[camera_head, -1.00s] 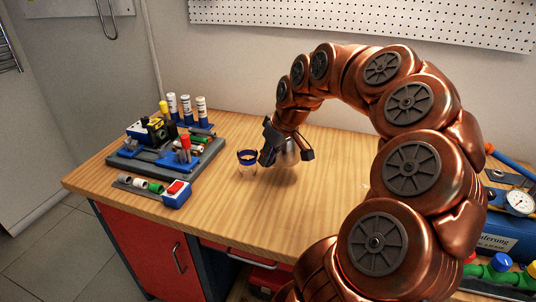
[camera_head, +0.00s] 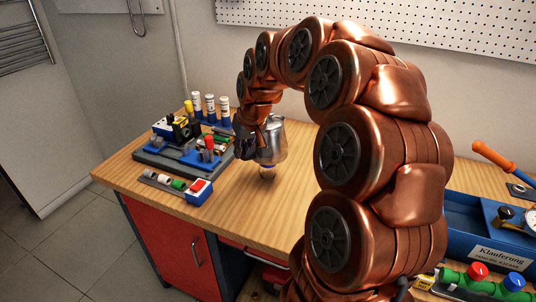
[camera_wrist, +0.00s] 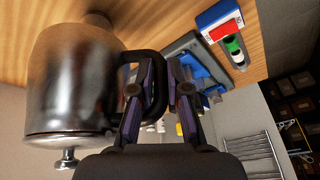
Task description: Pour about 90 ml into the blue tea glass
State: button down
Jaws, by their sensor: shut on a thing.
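A silver metal pot (camera_head: 270,143) hangs above the wooden table in the head view. My gripper (camera_head: 247,140) is at its left side. In the wrist view my gripper (camera_wrist: 160,95) is shut on the pot's black handle (camera_wrist: 157,75). The pot's body (camera_wrist: 75,85) and lid knob (camera_wrist: 67,158) also show there, knob downward in the picture. I cannot see the spout clearly or any liquid flowing.
A grey board (camera_head: 165,163) with blue holders and fittings lies left of the pot. A red and blue block (camera_head: 199,190) with small fittings lies in front of it. A blue toolbox (camera_head: 480,248) is at the right.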

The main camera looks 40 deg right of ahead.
jog(key=w+a+f+m, duration=0.1)
jog(key=w+a, duration=0.1)
jog(key=a, duration=0.2)
jog(key=w+a+m+h+p, duration=0.1)
jog(key=w+a, duration=0.2)
jog(key=a, duration=0.1)
jog(key=w+a+f+m, duration=0.1)
jog(key=w+a, duration=0.2)
jog(key=a, duration=0.2)
jog(key=shift+f+p, duration=0.35)
jog(key=shift+w+a+f, duration=0.2)
jog(key=shift+w+a, duration=0.05)
jog(key=shift+a, duration=0.3)
jog(key=shift+s+d+r, duration=0.1)
jog(key=shift+d, duration=0.05)
